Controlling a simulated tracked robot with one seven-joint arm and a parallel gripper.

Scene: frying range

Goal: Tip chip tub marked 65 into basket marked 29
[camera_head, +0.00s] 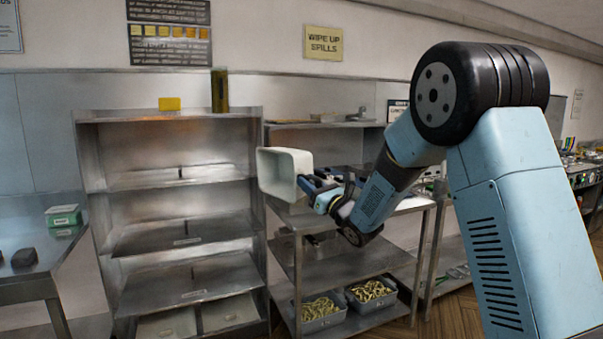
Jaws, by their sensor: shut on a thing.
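My gripper (318,186) is shut on a white tub (278,172) and holds it up in front of the steel shelving. The tub is tilted on its side, with its open mouth facing left and toward the camera. I see no chips in the part of its inside that shows. No number is readable on the tub. Two grey tubs of chips, a left one (319,325) and a right one (371,303), stand on the low shelf below. Their marks are too small to read. I cannot make out a basket marked 29.
A steel rack (180,224) with several shelves stands at the left, with pale trays at its bottom. A steel table (352,268) is under my arm. A side table (38,270) at far left holds a green box (63,215) and dark lumps.

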